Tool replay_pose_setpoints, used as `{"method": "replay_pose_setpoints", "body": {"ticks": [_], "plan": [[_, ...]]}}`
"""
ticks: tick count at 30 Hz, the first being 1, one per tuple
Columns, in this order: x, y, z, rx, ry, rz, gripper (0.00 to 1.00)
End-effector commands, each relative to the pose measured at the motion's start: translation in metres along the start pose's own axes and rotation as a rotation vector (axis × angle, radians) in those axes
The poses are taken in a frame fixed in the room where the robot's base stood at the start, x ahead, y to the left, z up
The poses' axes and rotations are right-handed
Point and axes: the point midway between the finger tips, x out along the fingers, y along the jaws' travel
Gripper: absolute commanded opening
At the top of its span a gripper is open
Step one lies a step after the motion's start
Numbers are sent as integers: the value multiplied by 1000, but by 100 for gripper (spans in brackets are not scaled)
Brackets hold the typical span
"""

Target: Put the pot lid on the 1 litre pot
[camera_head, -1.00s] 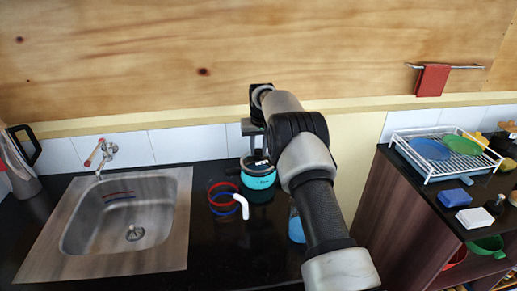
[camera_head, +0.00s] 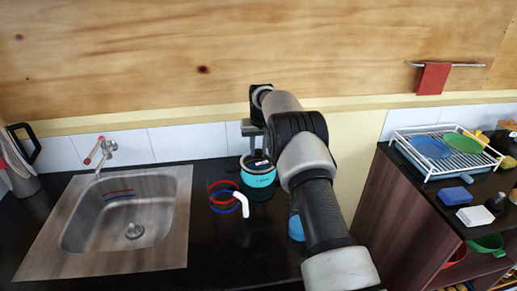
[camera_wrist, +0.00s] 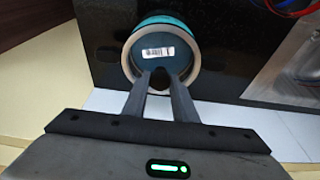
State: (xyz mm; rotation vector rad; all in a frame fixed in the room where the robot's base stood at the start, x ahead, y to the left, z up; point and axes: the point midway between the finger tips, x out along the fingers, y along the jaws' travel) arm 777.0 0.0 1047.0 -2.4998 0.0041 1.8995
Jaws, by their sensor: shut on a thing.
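The teal 1 litre pot (camera_head: 259,180) stands on the black counter below my arm, right of the sink. In the wrist view the pot's teal side (camera_wrist: 160,19) shows just past a pale round rim. The dark lid (camera_wrist: 150,66), with a white barcode label, lies within that pale rim at the pot's mouth. My gripper (camera_wrist: 160,78) is shut on the lid's dark knob, which is partly hidden between the fingers. The lid looks roughly centred over the pot. I cannot tell whether it rests fully on it.
Red and blue rings (camera_head: 221,196) and a white bent piece (camera_head: 240,204) are left of the pot. A sink (camera_head: 125,222) is further left. A blue object (camera_head: 296,226) stands partly behind my arm. A dish rack (camera_head: 447,150) is at right. The wall is close behind the pot.

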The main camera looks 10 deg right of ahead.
Motion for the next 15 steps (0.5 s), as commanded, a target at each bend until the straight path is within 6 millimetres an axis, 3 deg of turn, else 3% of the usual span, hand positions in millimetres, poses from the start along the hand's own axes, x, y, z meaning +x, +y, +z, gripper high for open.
{"method": "replay_pose_setpoints", "body": {"ticks": [11,12,15], "plan": [[2,0,0,0,1,0,0],[2,0,0,0,1,0,32],[2,0,0,0,1,0,47]]}}
